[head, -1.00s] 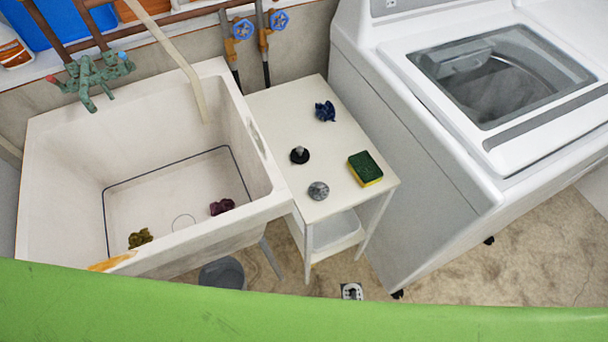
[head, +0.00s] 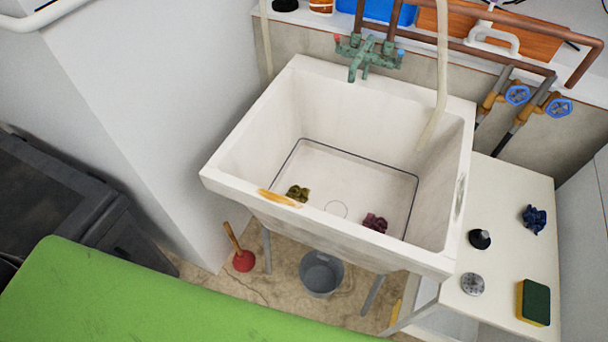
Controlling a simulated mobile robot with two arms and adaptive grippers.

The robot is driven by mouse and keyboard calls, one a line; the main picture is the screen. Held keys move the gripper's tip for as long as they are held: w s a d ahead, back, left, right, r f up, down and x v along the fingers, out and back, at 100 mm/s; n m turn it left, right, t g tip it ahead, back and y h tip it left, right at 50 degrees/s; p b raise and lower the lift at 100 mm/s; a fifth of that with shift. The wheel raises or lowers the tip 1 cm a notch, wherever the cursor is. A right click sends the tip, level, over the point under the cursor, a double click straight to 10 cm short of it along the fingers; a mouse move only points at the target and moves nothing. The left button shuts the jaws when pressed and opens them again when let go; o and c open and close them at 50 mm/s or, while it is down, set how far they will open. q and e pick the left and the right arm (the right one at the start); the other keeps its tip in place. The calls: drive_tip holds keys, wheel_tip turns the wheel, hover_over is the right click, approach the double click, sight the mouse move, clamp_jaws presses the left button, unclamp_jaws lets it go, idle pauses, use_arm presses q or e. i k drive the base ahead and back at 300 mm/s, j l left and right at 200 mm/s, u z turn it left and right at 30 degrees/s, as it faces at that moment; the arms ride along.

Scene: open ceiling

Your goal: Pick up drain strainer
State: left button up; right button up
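A round grey metal piece with a perforated-looking face, which looks like the drain strainer (head: 472,284), lies on the white side table (head: 510,190) at the right of the head view. It sits near the table's left front edge. A black round stopper-like piece with a grey knob (head: 480,239) lies just behind it. Neither of my grippers is in view, so their state does not show.
A green-and-yellow sponge (head: 534,302) and a crumpled blue cloth (head: 534,219) share the side table. The utility sink (head: 235,155) stands left of it, holding two small crumpled items. A green surface (head: 130,300) fills the lower left. A bucket (head: 321,273) and red plunger (head: 243,261) stand on the floor.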

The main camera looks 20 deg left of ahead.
sight(472, 283)
drive_tip(key=z, duration=1.3)
drive_tip(key=k+j+u, duration=0.15)
drive_tip(key=k+u, duration=0.2)
drive_tip(key=i, duration=0.5)
